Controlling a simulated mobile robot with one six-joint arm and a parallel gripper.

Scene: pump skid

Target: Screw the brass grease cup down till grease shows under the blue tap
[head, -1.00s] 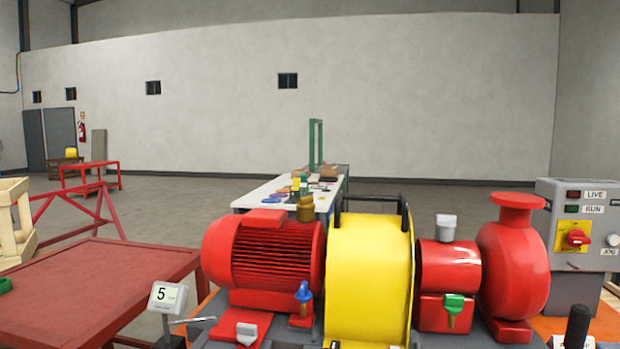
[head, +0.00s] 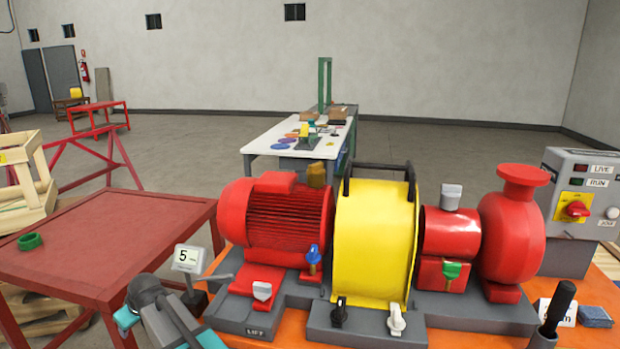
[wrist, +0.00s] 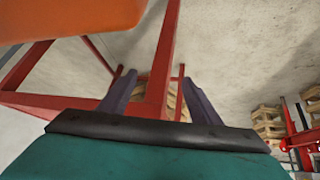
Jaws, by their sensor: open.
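The brass grease cup (head: 317,173) stands upright on top of the red motor (head: 285,222), at its right end beside the yellow guard. The blue tap (head: 313,255) is low on the motor's front, with a small brass-coloured spout. I cannot tell whether any grease shows there. My gripper shows in the wrist view (wrist: 158,78) with its two dark fingers apart and nothing held between them. It points past red table legs, away from the cup. In the head view my arm is at the lower left, well apart from the cup; its fingertips cannot be made out.
The yellow guard (head: 372,250) with a black handle stands right of the cup. A green tap (head: 452,270), levers and a control box (head: 585,205) are further right. A display reading 5 (head: 188,258) stands at the skid's left. A red table (head: 110,245) is left of it.

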